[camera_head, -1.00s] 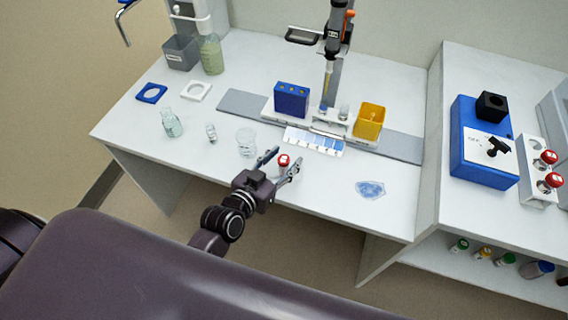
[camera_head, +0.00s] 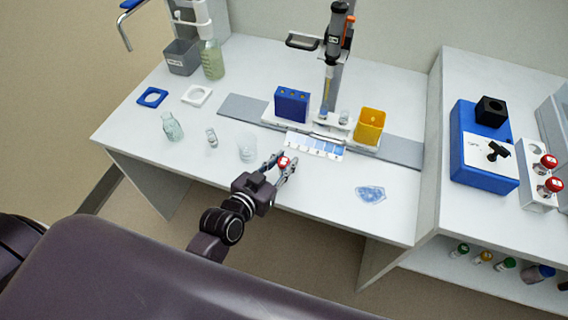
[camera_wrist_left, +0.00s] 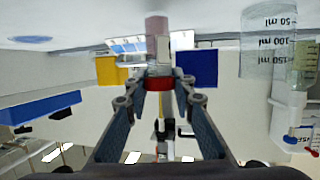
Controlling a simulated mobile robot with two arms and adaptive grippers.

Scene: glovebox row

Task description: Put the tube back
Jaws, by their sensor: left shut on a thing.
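The red-capped tube (camera_head: 284,162) is between the fingertips of my left gripper (camera_head: 281,166) at the front edge of the white bench. The gripper is shut on it. In the left wrist view the tube (camera_wrist_left: 157,50) shows between the fingers (camera_wrist_left: 160,95), with its red band near the fingertips and a pale pink end. Whether the tube touches the bench is hard to tell. A white rack (camera_head: 537,190) on the right bench holds two red-capped tubes (camera_head: 549,161) and shows open holes. My right gripper is not in view.
A clear beaker (camera_head: 247,149) stands just left of the gripper. Behind it are a white slide strip (camera_head: 313,146), a blue box (camera_head: 291,104), a yellow bin (camera_head: 369,127) and an upright pipette (camera_head: 328,90). A blue-and-white device (camera_head: 485,150) stands left of the rack.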

